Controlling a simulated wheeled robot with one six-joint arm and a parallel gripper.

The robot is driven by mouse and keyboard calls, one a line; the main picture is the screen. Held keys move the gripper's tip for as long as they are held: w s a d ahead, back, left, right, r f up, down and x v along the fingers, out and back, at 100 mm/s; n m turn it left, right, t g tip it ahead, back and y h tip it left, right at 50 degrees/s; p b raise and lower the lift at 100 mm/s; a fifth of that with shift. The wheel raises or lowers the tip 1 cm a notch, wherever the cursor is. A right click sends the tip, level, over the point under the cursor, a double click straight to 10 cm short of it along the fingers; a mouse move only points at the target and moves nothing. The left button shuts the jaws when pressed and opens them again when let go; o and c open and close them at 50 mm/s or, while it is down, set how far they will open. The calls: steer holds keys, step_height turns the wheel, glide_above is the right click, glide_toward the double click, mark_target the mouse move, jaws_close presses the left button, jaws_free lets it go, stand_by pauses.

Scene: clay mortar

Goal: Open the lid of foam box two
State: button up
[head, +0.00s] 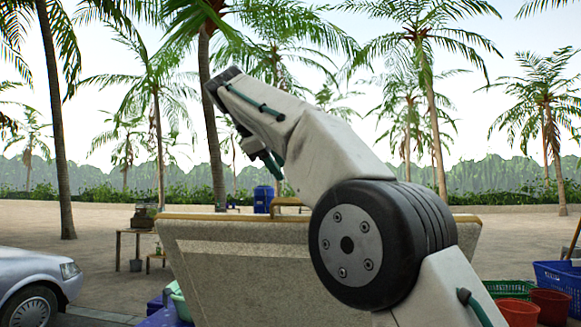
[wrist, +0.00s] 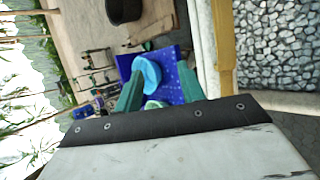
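I cannot make out foam box two or its lid in either view. My gripper (wrist: 161,82) shows in the wrist view as two green fingers with a gap between them. It is open, and nothing is visibly held. Beyond the gap are a light-blue basin (wrist: 148,70) and a blue surface. In the head view my arm is raised in front of the stall counter (head: 240,265) and hides part of it and what lies behind.
A silver car (head: 35,285) stands at the left. A green basket (head: 508,290), red buckets (head: 550,303) and a blue crate (head: 558,275) are at the right.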

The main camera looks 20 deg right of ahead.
steer(key=shift+s+a, duration=0.45)
steer(key=shift+a, duration=0.25)
steer(key=shift+s+a, duration=0.4)
steer(key=shift+a, duration=0.25)
